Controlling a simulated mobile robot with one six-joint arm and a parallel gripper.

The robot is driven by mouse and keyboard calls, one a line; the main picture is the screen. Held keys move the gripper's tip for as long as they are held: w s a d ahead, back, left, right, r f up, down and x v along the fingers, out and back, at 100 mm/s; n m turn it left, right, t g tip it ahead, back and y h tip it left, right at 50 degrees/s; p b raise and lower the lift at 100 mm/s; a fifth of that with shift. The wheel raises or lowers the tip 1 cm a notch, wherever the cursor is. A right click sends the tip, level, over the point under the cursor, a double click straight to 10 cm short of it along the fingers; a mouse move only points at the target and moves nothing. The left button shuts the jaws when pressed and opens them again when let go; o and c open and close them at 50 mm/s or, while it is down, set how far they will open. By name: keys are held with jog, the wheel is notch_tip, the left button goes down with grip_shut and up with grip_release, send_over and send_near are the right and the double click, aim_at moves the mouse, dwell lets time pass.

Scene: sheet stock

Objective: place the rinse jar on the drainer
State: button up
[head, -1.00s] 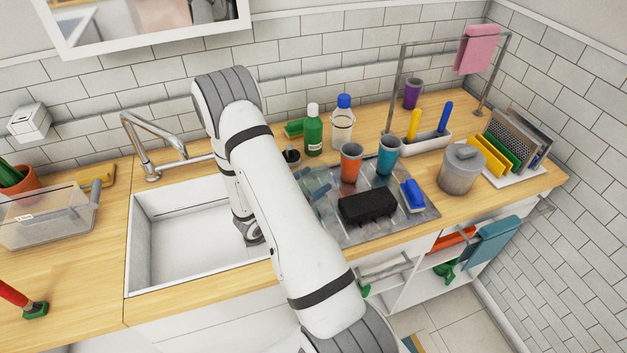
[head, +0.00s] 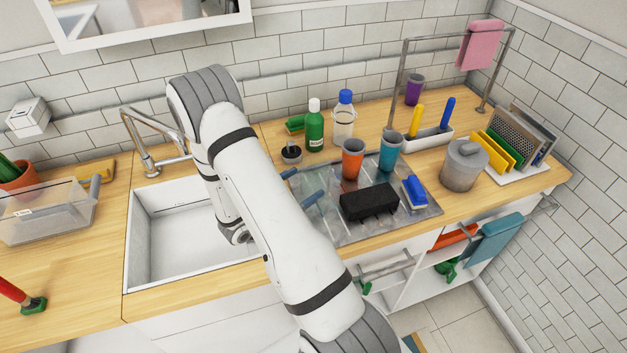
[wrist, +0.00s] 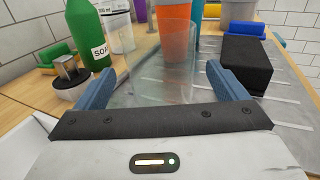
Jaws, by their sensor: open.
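The rinse jar (wrist: 160,62) looks like a clear, see-through vessel, upright in the wrist view, just ahead of and between my fingertips. In the head view it is very faint against the metal drainer (head: 345,233). It appears to stand at the drainer's left part; its base is hidden behind my gripper in the wrist view. My gripper (head: 308,182) is open, its two blue fingers apart, at the drainer's left edge. In the wrist view the fingers (wrist: 157,74) lie to either side of the jar with no clear contact.
The sink (head: 170,250) is left.

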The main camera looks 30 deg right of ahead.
jog(key=a+b, duration=0.1)
jog(key=a, duration=0.5)
jog(key=s+a+r+m+g+y, duration=0.3)
jog(key=s+r+m+g+y, duration=0.3)
jog(key=s+r+m+y, duration=0.45)
jog(key=s+a+r+m+t+y, duration=0.6)
jog(key=s+a+r+m+y, duration=0.1)
jog(key=a+r+m, duration=0.1)
jog(key=shift+s+a+r+m+t, duration=0.15)
jog(key=shift+a+r+m+t, duration=0.2)
jog(key=shift+r+m, duration=0.35)
jog(key=shift+r, duration=0.1)
